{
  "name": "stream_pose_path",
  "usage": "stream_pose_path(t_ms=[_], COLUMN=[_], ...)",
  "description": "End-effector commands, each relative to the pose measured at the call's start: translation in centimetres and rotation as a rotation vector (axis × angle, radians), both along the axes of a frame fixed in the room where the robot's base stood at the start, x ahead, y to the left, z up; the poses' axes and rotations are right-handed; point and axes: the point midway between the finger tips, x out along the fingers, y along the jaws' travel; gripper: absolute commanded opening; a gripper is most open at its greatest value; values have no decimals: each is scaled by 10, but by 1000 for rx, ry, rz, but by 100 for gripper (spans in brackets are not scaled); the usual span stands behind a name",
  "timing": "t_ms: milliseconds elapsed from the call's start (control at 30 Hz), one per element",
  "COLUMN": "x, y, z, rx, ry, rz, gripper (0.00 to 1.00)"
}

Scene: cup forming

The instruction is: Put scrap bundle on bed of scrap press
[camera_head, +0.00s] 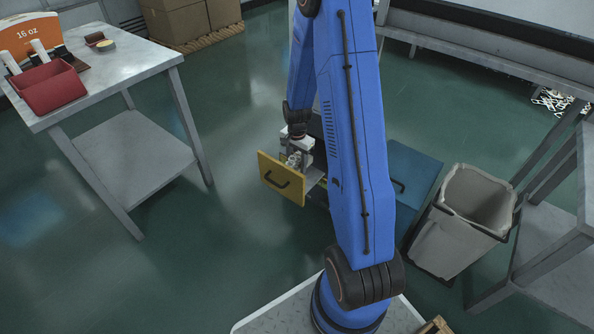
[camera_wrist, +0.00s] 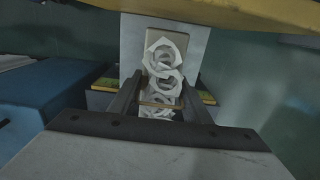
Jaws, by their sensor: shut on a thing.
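The scrap bundle, white ring-shaped offcuts on a tan strip, shows in the wrist view (camera_wrist: 163,52) between my gripper's dark fingers (camera_wrist: 162,95). My gripper (camera_head: 297,158) is shut on it and is low beside the yellow panel in the head view. What looks like the scrap press has this yellow panel with a dark handle (camera_head: 282,180); the panel's edge also crosses the top of the wrist view (camera_wrist: 245,12). A pale grey plate, possibly the press bed, lies behind the bundle (camera_wrist: 133,38). I cannot tell whether bundle and plate touch. My arm hides most of the press.
A blue unit (camera_head: 418,170) and a grey lined bin (camera_head: 465,215) stand to the right. A metal table (camera_head: 130,65) with a red tray (camera_head: 50,88) is at left. Benches edge the right side. The green floor between table and yellow panel is clear.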

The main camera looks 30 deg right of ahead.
Motion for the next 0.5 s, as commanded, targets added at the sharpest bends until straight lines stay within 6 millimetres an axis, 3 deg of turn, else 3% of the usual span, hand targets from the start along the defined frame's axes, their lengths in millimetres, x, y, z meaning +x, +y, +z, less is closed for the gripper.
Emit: stream_pose_path(t_ms=[500], x=[-1], y=[0], z=[-42], rx=[1], ry=[1], rz=[0], gripper=[18])
